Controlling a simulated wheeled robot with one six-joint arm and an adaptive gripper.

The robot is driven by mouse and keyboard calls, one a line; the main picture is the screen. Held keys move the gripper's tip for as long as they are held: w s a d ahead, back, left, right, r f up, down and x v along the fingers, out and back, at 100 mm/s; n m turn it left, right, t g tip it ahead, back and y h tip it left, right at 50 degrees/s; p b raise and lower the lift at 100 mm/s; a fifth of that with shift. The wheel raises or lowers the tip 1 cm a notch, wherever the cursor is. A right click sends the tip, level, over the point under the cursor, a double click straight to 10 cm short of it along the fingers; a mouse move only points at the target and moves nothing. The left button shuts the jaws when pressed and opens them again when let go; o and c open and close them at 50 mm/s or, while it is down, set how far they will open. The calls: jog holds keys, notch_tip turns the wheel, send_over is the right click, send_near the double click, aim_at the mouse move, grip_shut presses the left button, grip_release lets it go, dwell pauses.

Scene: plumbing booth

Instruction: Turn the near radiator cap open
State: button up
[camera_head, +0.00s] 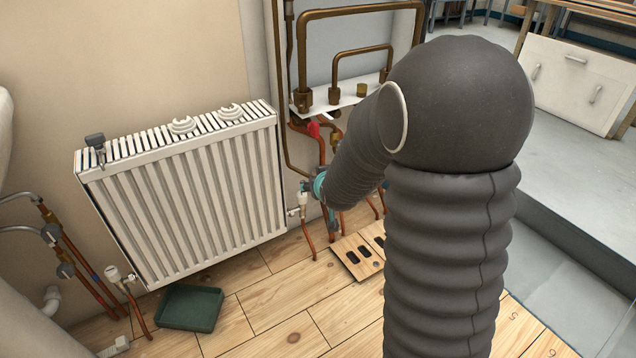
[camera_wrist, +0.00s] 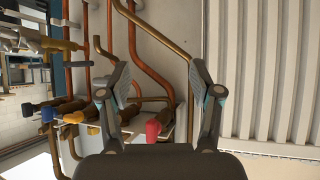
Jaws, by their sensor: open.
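A white radiator (camera_head: 190,195) stands by the wall in the head view, and its ribbed panel (camera_wrist: 275,80) fills the right of the wrist view. One white valve cap (camera_head: 303,200) sits at its lower right, and another white cap (camera_head: 113,275) at its lower left. I cannot tell which one the task calls near. My gripper (camera_head: 316,186) is beside the right cap, partly hidden by my arm. In the wrist view my gripper (camera_wrist: 159,82) has its fingers spread and empty, with pipes and wall between them. Neither white cap shows clearly there.
Copper pipes (camera_wrist: 157,70) and a red handle (camera_wrist: 153,130) lie close to the fingers in the wrist view. A green tray (camera_head: 190,308) sits on the floor before the radiator. A slotted wooden board (camera_head: 355,257) lies right of it. Bare floor lies between.

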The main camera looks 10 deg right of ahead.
jog(key=w+d+f+g+p, duration=0.1)
jog(key=w+d+f, duration=0.1)
jog(key=d+f, duration=0.7)
jog(key=w+d+f+g, duration=0.1)
jog(key=w+d+f, duration=0.3)
jog(key=f, duration=0.9)
jog(key=n+t+y, duration=0.4)
jog(key=n+y, duration=0.4)
jog(key=y, duration=0.4)
send_near(306, 198)
jog(key=x, duration=1.2)
